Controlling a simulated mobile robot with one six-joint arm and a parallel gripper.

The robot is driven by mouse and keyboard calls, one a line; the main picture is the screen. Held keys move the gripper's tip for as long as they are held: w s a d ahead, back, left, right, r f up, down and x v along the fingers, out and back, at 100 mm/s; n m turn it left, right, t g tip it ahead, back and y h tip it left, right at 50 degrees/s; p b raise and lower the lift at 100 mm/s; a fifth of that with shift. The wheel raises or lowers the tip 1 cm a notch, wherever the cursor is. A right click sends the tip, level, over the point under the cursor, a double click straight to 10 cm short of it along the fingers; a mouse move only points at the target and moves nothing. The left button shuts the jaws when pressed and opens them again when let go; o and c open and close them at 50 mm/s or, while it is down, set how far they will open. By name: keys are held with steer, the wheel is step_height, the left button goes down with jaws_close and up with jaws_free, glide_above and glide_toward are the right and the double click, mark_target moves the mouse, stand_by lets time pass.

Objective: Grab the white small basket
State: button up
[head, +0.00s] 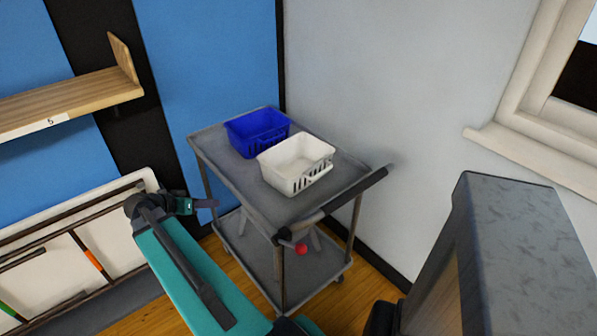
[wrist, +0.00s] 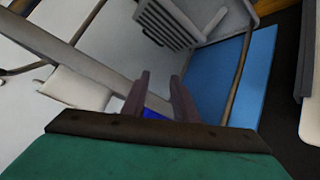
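The white small basket (head: 296,163) stands upright on the top shelf of a grey cart (head: 235,178) in the head view. It looks empty and has slotted sides. My gripper (head: 208,204) is at the cart's left side, lower than the top shelf and apart from the basket. In the wrist view, my gripper's two fingers (wrist: 160,86) stand apart with nothing held between them. A white shape at the left of the wrist view may be the basket, but I cannot tell.
A blue basket (head: 258,132) stands right behind the white one. A wooden shelf (head: 70,100) is on the left wall; a window ledge (head: 535,160) is at right.

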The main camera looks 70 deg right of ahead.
steer(key=d+r+m, duration=0.1)
steer(key=s+d+r, duration=0.1)
steer(key=d+r, duration=0.1)
steer(key=s+d+r+m+g+h+b, duration=0.1)
steer(key=d+r, duration=0.1)
steer(key=shift+r+m, duration=0.15)
steer(key=shift+m, duration=0.15)
steer(key=s+d+r+m+g+h+b, duration=0.1)
steer(key=s+d+r+m+g+b, duration=0.1)
steer(key=s+d+r, duration=0.7)
steer(key=shift+s+r+m+b, duration=0.25)
steer(key=shift+r+m+b, duration=0.35)
steer(key=shift+m, duration=0.2)
steer(key=p, duration=0.1)
glide_toward(286, 144)
steer(key=shift+x, duration=0.9)
steer(key=shift+s+d+f, duration=0.15)
steer(key=shift+d, duration=0.2)
steer(key=shift+p+x, duration=0.75)
steer(key=shift+x, duration=1.85)
steer(key=shift+c, duration=0.4)
